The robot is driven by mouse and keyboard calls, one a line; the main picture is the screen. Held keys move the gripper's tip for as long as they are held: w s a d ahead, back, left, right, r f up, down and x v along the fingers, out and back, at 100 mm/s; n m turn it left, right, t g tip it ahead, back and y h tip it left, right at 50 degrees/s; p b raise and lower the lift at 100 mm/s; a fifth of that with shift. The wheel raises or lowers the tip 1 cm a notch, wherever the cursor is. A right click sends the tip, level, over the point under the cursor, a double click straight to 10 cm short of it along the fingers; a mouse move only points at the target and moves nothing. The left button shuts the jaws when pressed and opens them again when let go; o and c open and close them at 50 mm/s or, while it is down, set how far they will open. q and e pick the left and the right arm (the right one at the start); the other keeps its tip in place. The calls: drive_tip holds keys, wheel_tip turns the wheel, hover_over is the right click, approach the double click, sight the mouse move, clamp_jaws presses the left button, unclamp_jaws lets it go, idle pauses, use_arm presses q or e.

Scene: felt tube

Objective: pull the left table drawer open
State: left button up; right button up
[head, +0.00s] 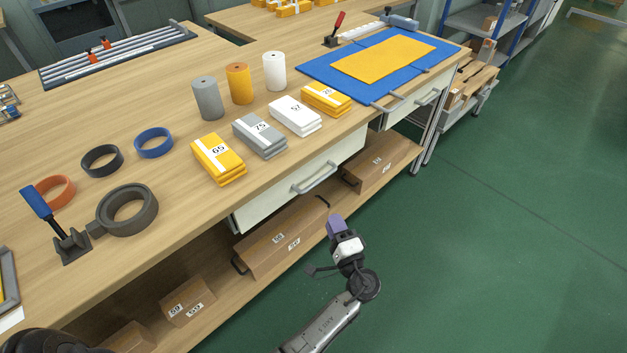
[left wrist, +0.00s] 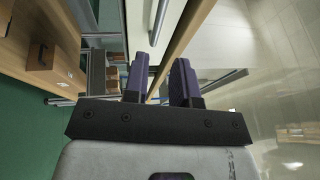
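The left table drawer (head: 283,203) has a white front under the wooden tabletop and looks closed. Its grey bar handle (head: 316,179) is on that front. My left gripper (head: 336,228) has purple fingers and is in front of the table, below and slightly right of the handle in the head view, apart from it. In the left wrist view the two fingers (left wrist: 160,80) are spread with nothing between them. A white drawer front (left wrist: 138,25) and a grey bar (left wrist: 159,20) show beyond the fingers. My right gripper is not in view.
A second white drawer (head: 412,104) is further right. Cardboard boxes (head: 277,238) fill the lower shelf. On the tabletop (head: 160,210) are yellow, grey and white packs, rolls, rings and a blue mat (head: 318,68). The green floor (head: 480,230) in front is clear.

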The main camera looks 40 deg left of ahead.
sight(317, 180)
use_arm(q)
drive_tip(key=b+x, duration=0.3)
drive_tip(key=x, duration=1)
drive_tip(key=shift+w+a, duration=0.1)
drive_tip(key=shift+w, duration=0.2)
drive_tip(key=shift+w+a+r, duration=0.1)
drive_tip(key=shift+a, duration=0.05)
clamp_jaws()
